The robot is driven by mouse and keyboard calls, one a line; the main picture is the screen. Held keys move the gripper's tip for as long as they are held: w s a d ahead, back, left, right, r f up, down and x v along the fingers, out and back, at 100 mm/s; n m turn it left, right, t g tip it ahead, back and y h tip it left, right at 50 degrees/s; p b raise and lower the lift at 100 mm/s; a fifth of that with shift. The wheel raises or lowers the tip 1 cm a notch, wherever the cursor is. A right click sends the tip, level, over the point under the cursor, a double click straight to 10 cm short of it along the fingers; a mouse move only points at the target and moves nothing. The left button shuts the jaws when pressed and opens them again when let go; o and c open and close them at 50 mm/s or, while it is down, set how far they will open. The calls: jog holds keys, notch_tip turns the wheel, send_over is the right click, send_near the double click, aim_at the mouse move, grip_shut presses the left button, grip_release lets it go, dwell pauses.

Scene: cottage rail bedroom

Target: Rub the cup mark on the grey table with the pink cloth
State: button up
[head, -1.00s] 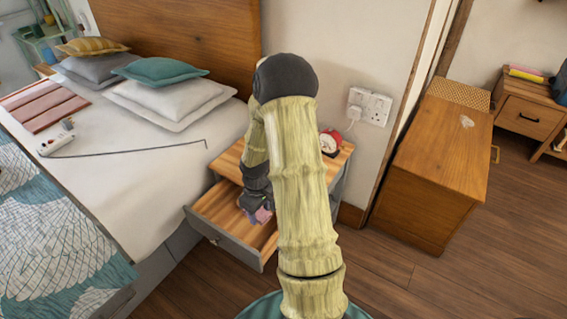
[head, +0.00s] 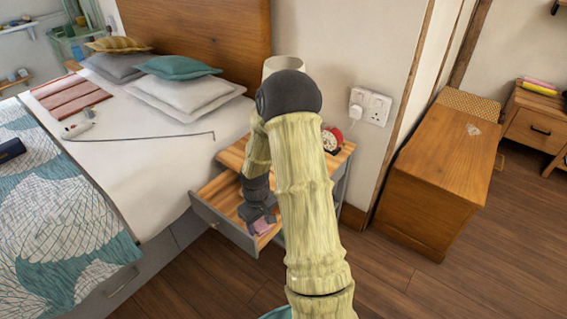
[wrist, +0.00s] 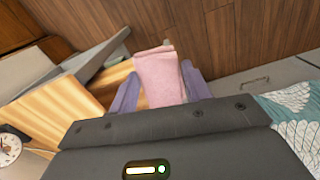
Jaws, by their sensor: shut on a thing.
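The pink cloth (head: 260,227) is held in my gripper (head: 262,215), over the outer end of the open drawer. In the wrist view the cloth (wrist: 160,78) sits between the two fingers of my gripper (wrist: 160,86), with floor and drawer behind it. The grey table (head: 233,157) is the bedside table with grey sides and a wooden top. Its drawer (head: 215,228) is pulled out toward me. My arm covers the middle of the tabletop. I see no cup mark on the part that shows.
A red alarm clock (head: 331,139) stands at the table's right rear; a pale lampshade (head: 283,64) shows behind my arm. The bed (head: 150,180) is close on the left. A wooden chest (head: 440,175) stands to the right, with clear floor (head: 380,270) before it.

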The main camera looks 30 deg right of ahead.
jog(key=w+a+f+m+b, duration=0.2)
jog(key=a+f+b, duration=0.4)
jog(key=a, duration=0.4)
jog(key=shift+w+a, duration=0.15)
jog(key=shift+w, duration=0.35)
jog(key=shift+a, duration=0.1)
